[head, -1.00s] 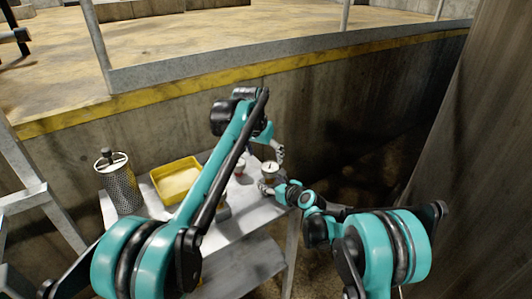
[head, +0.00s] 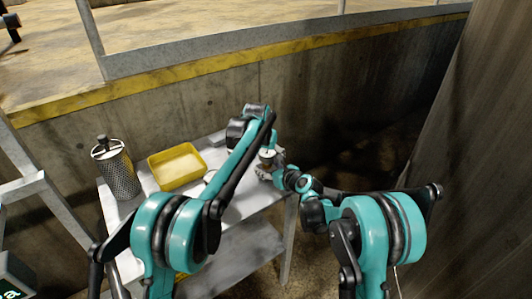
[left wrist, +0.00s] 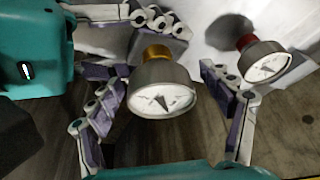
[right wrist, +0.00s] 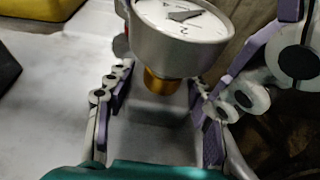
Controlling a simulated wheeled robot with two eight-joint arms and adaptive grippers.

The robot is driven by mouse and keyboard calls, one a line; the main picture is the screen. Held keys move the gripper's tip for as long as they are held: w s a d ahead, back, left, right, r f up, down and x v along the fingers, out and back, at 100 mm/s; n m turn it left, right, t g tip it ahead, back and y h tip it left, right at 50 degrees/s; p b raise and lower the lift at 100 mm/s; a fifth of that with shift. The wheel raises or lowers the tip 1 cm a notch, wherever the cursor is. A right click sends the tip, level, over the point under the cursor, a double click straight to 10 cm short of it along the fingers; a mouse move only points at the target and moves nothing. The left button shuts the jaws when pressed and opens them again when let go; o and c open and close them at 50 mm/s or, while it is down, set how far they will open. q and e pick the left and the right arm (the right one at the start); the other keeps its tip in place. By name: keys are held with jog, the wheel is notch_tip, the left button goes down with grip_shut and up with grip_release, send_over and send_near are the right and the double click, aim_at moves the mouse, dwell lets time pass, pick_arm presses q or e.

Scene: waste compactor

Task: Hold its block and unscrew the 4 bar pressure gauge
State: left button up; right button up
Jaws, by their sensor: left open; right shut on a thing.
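My right gripper (right wrist: 155,100) is shut on the block, below the gauge. My left gripper (left wrist: 168,98) is open, its fingers on either side of the gauge head with visible gaps. In the right wrist view, one left finger (right wrist: 262,65) shows right of the gauge. A second gauge with a red collar (left wrist: 262,60) stands beyond the left gripper's right finger.
A yellow tray (head: 202,174) and a perforated metal canister (head: 118,172) stand on the grey table (head: 265,203), left of the grippers. A concrete wall (head: 340,110) rises behind the table. My left arm covers part of the tabletop in the head view.

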pick_arm(q)
jog(key=shift+f, duration=0.1)
jog(key=c, duration=1.4)
jog(key=n+y, duration=0.1)
jog(key=n, duration=0.2)
jog(key=shift+n+y, duration=0.5)
jog(key=shift+n, duration=0.6)
jog(key=shift+n+y, duration=0.5)
jog(key=shift+n, duration=0.5)
jog(key=n, duration=0.3)
jog(key=shift+g+y, duration=0.4)
jog(key=n, duration=0.2)
jog(key=n+g+y, duration=0.1)
jog(key=n, duration=0.2)
jog(key=shift+y, duration=0.3)
